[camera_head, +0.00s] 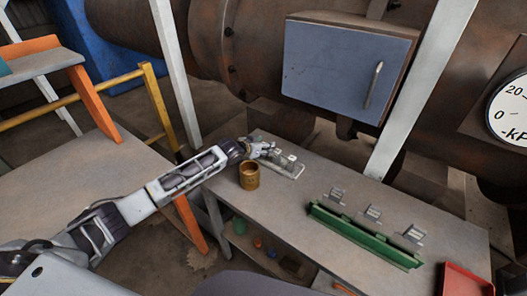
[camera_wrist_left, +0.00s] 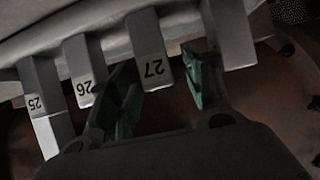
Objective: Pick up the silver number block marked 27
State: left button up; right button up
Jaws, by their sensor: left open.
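The silver block marked 27 (camera_wrist_left: 152,50) hangs upside down in the left wrist view, its number facing the camera. My left gripper (camera_wrist_left: 160,68) is open, with one green-padded finger on each side of this block. I cannot tell whether either pad touches it. Silver blocks marked 26 (camera_wrist_left: 82,70) and 25 (camera_wrist_left: 38,95) stand to the left, and another silver block (camera_wrist_left: 236,40) is at the right, its number not visible. In the head view my left gripper (camera_head: 263,151) is at the pale tray (camera_head: 295,172) with small silver blocks. My right gripper is out of view.
A brown cup (camera_head: 249,177) stands on the grey table (camera_head: 310,187) close to my left wrist. A green rack (camera_head: 362,236) with several silver pieces behind it lies to the right. A red bin (camera_head: 466,279) is at the corner. A blue-grey cabinet (camera_head: 335,70) overhangs the back.

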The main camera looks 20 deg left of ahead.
pick_arm(q)
grip_shut()
dwell(0.3)
jog(key=shift+r, duration=0.15)
jog(key=shift+r, duration=4.9)
